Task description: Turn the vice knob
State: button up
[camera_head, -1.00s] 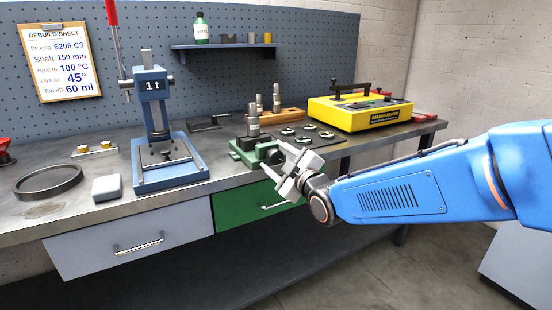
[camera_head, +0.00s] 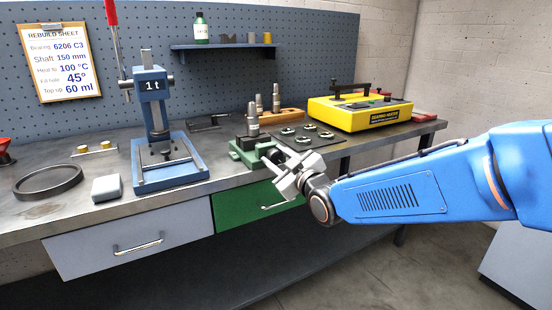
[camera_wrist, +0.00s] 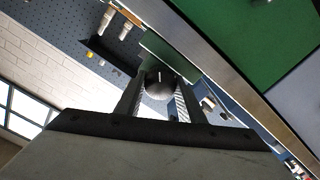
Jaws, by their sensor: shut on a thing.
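The green vice (camera_head: 240,152) stands at the front edge of the bench, with a grey metal shaft (camera_head: 253,120) upright in it. Its dark round knob (camera_wrist: 160,86) shows in the wrist view with a pale line on its face. My gripper (camera_head: 276,163) reaches in from the right at the vice's front. In the wrist view my gripper (camera_wrist: 159,98) has its two ridged fingers on either side of the knob, shut on it. In the head view the fingers hide most of the knob.
A blue press (camera_head: 165,165) stands left of the vice. A dark mat with several ring-shaped parts (camera_head: 318,140) lies to the right, and a yellow bearing heater (camera_head: 350,118) is behind it. A green drawer (camera_head: 235,208) is below the bench edge.

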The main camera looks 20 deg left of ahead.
jog(key=m, duration=0.6)
jog(key=shift+m, duration=0.3)
dwell(1.3)
jog(key=o, duration=1)
jog(key=shift+o, duration=0.2)
jog(key=v, duration=1.7)
jog(key=shift+s+d, duration=0.1)
jog(key=shift+d, duration=0.1)
